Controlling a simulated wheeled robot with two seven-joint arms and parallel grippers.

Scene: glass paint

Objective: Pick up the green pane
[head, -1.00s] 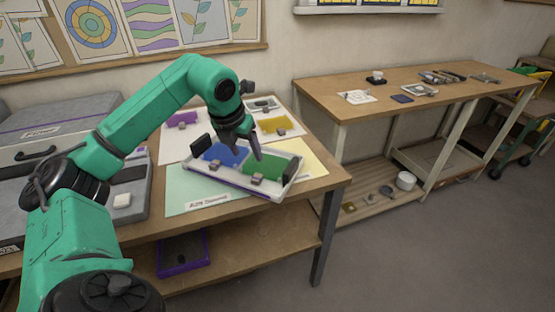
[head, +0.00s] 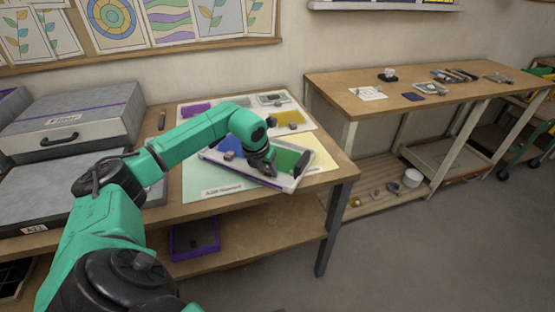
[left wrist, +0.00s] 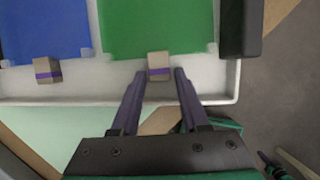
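The green pane (head: 287,159) lies in a white tray (head: 292,184), and also shows in the left wrist view (left wrist: 158,25). Its small tan grip block with a purple band (left wrist: 159,67) is at the pane's near edge. My left gripper (left wrist: 160,72) is open, with one finger on each side of this block and a slim gap showing at each side. In the head view my left gripper (head: 271,170) is over the tray's front side and hides the block. My right gripper is not in view.
A blue pane (left wrist: 45,30) with its own block (left wrist: 47,70) lies left of the green one. A dark upright handle (head: 302,163) stands at the tray's right end. Purple (head: 195,109) and yellow (head: 288,118) panes lie behind. A grey case (head: 75,125) is at left.

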